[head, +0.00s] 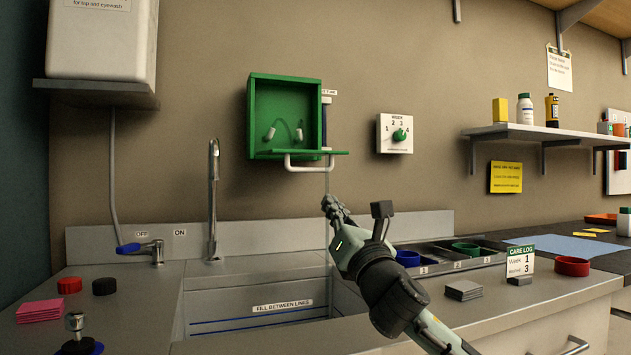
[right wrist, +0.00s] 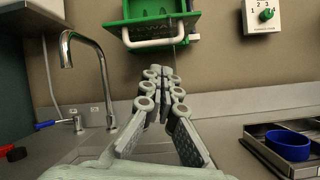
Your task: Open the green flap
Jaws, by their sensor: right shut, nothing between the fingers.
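The green flap (head: 318,152) is at the bottom edge of a green wall box (head: 252,115). It is lowered and sticks out about level, so the front of the box is open. A white bar handle (head: 308,167) hangs under the flap. Inside the box are two pale nozzles (head: 269,134). The handle also shows in the right wrist view (right wrist: 152,43), with the green flap (right wrist: 185,18) around it. My right gripper (head: 332,203) is shut and empty, below and apart from the handle. It shows in the right wrist view too (right wrist: 163,75). My left gripper is out of view.
A tall tap (head: 213,195) rises behind the sink (head: 250,300), left of my right arm. A dial panel (head: 394,133) is on the wall right of the box. A tray with blue and green cups (head: 466,248) lies to the right. The wall between box and counter is clear.

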